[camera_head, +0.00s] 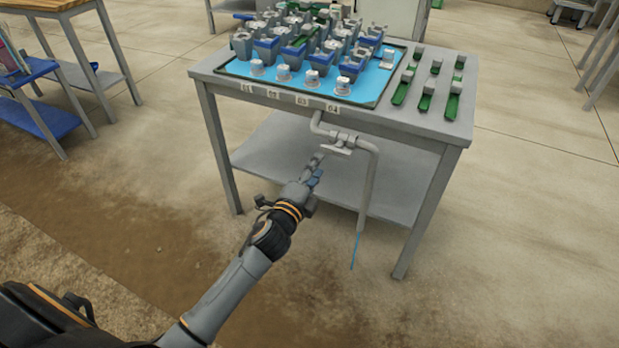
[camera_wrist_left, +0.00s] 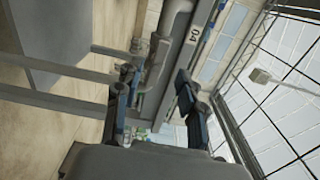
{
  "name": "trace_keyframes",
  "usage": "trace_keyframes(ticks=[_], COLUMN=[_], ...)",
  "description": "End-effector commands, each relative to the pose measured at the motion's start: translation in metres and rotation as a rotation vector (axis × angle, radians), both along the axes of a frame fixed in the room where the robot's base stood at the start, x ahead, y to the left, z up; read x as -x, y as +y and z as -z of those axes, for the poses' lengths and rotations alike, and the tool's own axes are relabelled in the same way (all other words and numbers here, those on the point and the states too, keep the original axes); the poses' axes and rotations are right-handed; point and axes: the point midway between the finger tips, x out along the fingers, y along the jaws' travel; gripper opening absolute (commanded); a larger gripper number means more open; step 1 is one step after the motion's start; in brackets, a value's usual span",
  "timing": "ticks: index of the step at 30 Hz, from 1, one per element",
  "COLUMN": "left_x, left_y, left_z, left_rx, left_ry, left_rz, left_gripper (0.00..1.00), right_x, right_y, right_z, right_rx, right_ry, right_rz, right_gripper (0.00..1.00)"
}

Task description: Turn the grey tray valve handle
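The grey valve handle (camera_head: 337,150) is a short bar on the grey pipe (camera_head: 367,180), under the table's front edge below the label 04. A thin blue stream (camera_head: 355,250) runs down from the pipe's end. My left gripper (camera_head: 317,168) is just below and left of the handle, pointing at it. In the left wrist view its two blue-and-dark fingers (camera_wrist_left: 157,85) stand apart with a gap between them. The pipe (camera_wrist_left: 166,45) shows beyond the gap. I cannot tell whether a finger touches the handle. My right gripper is not in view.
The grey table (camera_head: 410,128) carries a blue tray (camera_head: 376,82) of pots and several green strips (camera_head: 425,102). A lower shelf (camera_head: 290,150) and a front leg (camera_head: 425,225) are near the pipe. A blue-shelved cart (camera_head: 38,118) stands left. The front floor is clear.

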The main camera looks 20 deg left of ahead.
Motion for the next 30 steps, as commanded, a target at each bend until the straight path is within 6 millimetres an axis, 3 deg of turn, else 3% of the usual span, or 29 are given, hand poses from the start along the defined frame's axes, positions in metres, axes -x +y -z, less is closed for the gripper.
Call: trace_keyframes(ticks=[3, 8, 26, 30], left_x=[0.021, 0.035, 0.039, 0.054], left_y=[0.001, 0.002, 0.002, 0.012], left_z=[0.001, 0.001, 0.001, 0.013], left_rx=[0.0, -0.001, 0.008, 0.131], left_ry=[0.002, 0.001, 0.005, 0.079], left_rz=[0.0, -0.001, -0.005, -0.072], left_gripper=[0.4, 0.4, 0.4, 0.4], right_x=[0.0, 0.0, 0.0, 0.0], right_y=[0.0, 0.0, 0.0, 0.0], right_z=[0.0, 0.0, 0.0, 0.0], right_rx=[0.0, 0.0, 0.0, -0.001], right_ry=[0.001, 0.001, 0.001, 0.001], right_rz=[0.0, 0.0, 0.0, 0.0], right_gripper=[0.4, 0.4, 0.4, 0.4])
